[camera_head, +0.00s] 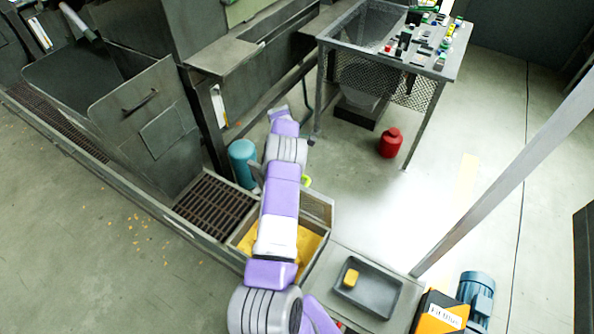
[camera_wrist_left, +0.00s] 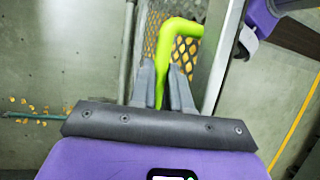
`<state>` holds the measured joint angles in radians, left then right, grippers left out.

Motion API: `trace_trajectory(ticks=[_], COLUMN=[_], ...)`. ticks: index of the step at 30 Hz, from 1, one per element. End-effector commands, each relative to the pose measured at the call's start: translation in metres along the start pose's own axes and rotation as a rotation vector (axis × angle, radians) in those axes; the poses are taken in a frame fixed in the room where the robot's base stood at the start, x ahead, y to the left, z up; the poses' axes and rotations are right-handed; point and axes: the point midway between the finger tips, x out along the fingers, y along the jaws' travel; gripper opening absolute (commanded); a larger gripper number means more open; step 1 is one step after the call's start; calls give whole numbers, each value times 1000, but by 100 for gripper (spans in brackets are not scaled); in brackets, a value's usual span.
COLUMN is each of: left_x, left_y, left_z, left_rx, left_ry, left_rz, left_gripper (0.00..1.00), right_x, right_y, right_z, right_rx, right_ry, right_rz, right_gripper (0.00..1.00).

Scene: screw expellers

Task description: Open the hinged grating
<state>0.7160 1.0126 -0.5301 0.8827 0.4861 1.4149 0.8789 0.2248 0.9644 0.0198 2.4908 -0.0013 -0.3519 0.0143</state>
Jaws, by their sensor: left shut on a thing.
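The hinged grating (camera_head: 317,204) is a framed mesh panel. In the head view it stands tilted up at the far right side of an open box (camera_head: 246,226) with yellow material (camera_head: 308,243) inside. Its bright green handle (camera_head: 307,181) shows beside my purple arm, near the panel's top. In the left wrist view, my left gripper (camera_wrist_left: 161,70) is shut on the stem of the green handle (camera_wrist_left: 180,27), with the grating's mesh (camera_wrist_left: 186,52) just behind and yellow showing through. My arm hides part of the box and the left gripper in the head view. My right gripper is not seen.
A dark floor grate (camera_head: 214,205) adjoins the box on the left. A teal cylinder (camera_head: 242,162) stands close behind. A tray (camera_head: 368,287) with a yellow block (camera_head: 351,278) lies right of the box. A slanted post (camera_head: 510,180) rises at right.

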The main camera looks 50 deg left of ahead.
Motion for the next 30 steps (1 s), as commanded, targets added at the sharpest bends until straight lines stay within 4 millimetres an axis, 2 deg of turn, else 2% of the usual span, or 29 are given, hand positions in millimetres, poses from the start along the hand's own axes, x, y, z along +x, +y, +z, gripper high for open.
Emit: trace_trajectory(ticks=[1,5,6,10,20,23,30], left_x=[7,7,7,6,0,-12,-52], left_y=[-2,-2,-2,-2,-1,-1,-1], left_z=[-2,-2,-2,-2,-1,-1,-1], left_rx=[0,0,0,-1,-1,-1,-1], left_ry=[0,0,0,0,0,2,1], left_rz=[-11,-11,-11,-9,-5,-3,-3], left_gripper=[0,0,21,41,42,42,42], right_x=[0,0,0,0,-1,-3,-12], right_y=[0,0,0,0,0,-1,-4], right_z=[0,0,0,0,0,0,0], right_rx=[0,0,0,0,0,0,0], right_ry=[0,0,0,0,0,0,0], right_rz=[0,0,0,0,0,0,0], right_gripper=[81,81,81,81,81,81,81])
